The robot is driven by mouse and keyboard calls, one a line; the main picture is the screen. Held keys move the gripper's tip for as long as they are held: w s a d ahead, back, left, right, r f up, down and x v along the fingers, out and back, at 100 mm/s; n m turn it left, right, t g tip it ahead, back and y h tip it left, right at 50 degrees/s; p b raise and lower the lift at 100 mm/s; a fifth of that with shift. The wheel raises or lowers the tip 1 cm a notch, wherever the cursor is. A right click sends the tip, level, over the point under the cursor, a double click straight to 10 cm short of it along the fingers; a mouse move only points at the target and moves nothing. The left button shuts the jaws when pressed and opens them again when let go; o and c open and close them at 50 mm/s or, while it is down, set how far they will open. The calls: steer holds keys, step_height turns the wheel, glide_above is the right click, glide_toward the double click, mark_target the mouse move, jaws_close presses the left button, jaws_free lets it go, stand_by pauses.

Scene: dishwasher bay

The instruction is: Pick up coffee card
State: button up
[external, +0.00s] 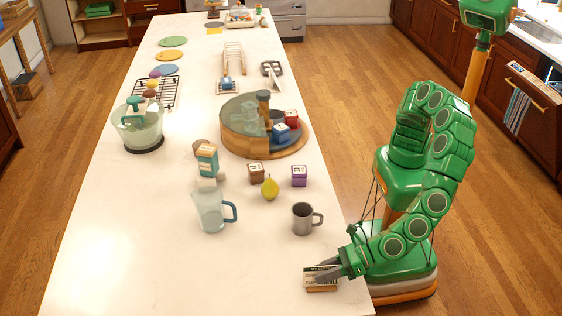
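A small cream card with a dark green band and dark print (321,288), which looks like the coffee card, is at the near right of the white counter, close to its right edge. My gripper (316,274) reaches over the counter edge from the right, and its grey fingers overlap the card's upper part. The fingers hide part of the card. I cannot tell whether they are closed on it or only above it, nor whether the card touches the counter.
A grey metal mug (303,219) stands just behind the card. A clear pitcher (210,211), a yellow pear (270,187), small boxes and a round wooden tray (236,143) stand farther back. The counter left of the card is clear.

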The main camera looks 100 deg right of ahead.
steer(key=shift+w, duration=0.15)
jaws_close()
stand_by(0.4)
